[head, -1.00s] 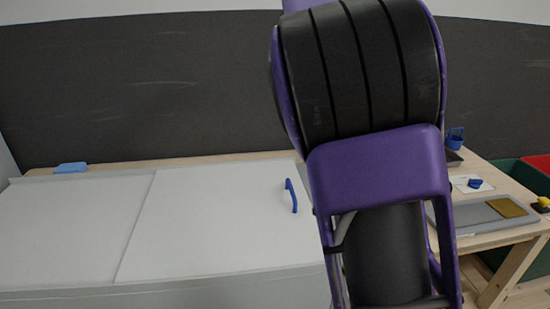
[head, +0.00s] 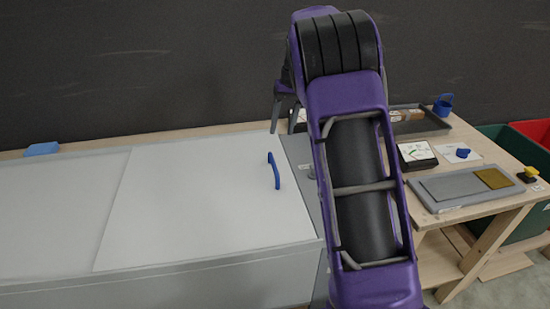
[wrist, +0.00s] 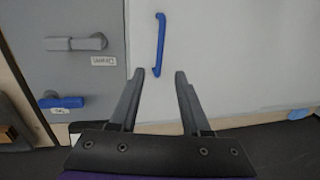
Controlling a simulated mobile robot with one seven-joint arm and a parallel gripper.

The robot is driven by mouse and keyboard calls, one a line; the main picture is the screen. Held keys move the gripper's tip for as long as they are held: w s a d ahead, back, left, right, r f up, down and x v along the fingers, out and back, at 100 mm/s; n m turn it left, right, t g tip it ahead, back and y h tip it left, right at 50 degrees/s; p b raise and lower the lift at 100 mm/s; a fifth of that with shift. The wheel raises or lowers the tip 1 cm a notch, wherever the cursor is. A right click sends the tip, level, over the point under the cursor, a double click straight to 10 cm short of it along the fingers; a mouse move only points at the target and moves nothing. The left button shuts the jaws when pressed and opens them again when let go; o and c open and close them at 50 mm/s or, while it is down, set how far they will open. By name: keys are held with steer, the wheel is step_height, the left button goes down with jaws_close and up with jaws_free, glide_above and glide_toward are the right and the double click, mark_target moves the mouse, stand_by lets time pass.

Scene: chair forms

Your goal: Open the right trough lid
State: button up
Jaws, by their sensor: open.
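The right trough lid (head: 200,205) is a flat white panel lying closed on the grey trough. Its blue bar handle (head: 273,171) stands near the lid's right edge. The handle also shows in the wrist view (wrist: 160,45), upright in the picture, just beyond the fingertips and roughly in line with the gap between them. My gripper (wrist: 163,74) is open and empty, apart from the handle. In the head view a grey finger (head: 277,110) shows beyond the handle, and my purple arm hides part of the trough's right end.
The left lid (head: 55,215) lies beside the right one, with a blue block (head: 42,149) behind it. The wrist view shows a grey latch (wrist: 76,43) and a blue latch (wrist: 62,102) on a grey panel. A bench (head: 520,195) at right holds trays and a blue cup (head: 443,105).

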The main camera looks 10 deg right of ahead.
mark_target(274, 162)
steer(key=f, duration=0.3)
steer(key=a+f, duration=0.1)
steer(key=f, duration=0.3)
steer(key=a+f, duration=0.1)
steer(key=f, duration=0.2)
steer(key=shift+f+b, duration=0.25)
steer(key=shift+b, duration=0.1)
jaws_close()
stand_by(0.8)
